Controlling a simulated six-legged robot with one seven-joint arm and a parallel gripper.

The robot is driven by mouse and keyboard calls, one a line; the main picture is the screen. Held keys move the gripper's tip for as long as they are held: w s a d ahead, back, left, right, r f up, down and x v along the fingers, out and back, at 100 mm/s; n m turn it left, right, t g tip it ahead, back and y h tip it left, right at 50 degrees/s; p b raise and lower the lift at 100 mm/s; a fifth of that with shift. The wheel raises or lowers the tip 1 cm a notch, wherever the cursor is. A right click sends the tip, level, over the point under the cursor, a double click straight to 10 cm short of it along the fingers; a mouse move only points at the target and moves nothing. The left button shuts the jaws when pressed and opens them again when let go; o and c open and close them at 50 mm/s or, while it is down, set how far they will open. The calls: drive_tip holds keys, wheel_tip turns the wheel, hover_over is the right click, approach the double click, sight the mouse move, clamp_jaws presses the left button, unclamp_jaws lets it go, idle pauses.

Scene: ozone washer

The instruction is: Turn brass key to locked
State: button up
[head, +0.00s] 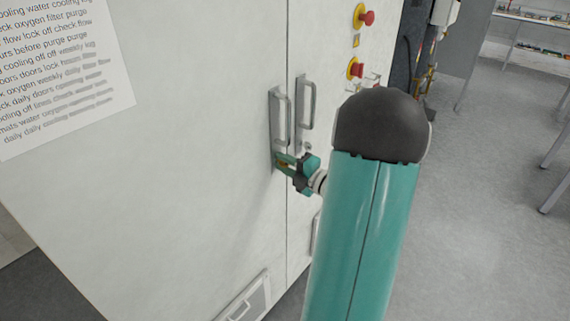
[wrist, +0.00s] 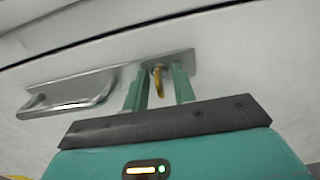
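The brass key (wrist: 158,80) sticks out of a metal handle plate (wrist: 183,58) on the white cabinet door. The pull handle (wrist: 75,95) is on the same plate, to the left in the wrist view. My gripper (wrist: 160,82) is open, with one green finger on each side of the key. Gaps show between the key and both fingers. In the head view my gripper (head: 286,163) is at the lower end of the handle plate (head: 273,105), and its fingers mostly hide the key.
A second handle (head: 309,103) is on the neighbouring door, across the door seam. Red knobs (head: 356,69) (head: 367,18) stick out above and to the right. A printed sheet (head: 60,75) is on the door at left. Open grey floor (head: 480,180) lies to the right.

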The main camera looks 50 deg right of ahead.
clamp_jaws()
drive_tip(key=shift+n, duration=0.4)
drive_tip(key=n, duration=0.2)
drive_tip(key=shift+n, duration=0.4)
drive_tip(key=n, duration=0.3)
drive_tip(key=shift+n, duration=0.3)
drive_tip(key=n, duration=1)
drive_tip(key=shift+n, duration=0.3)
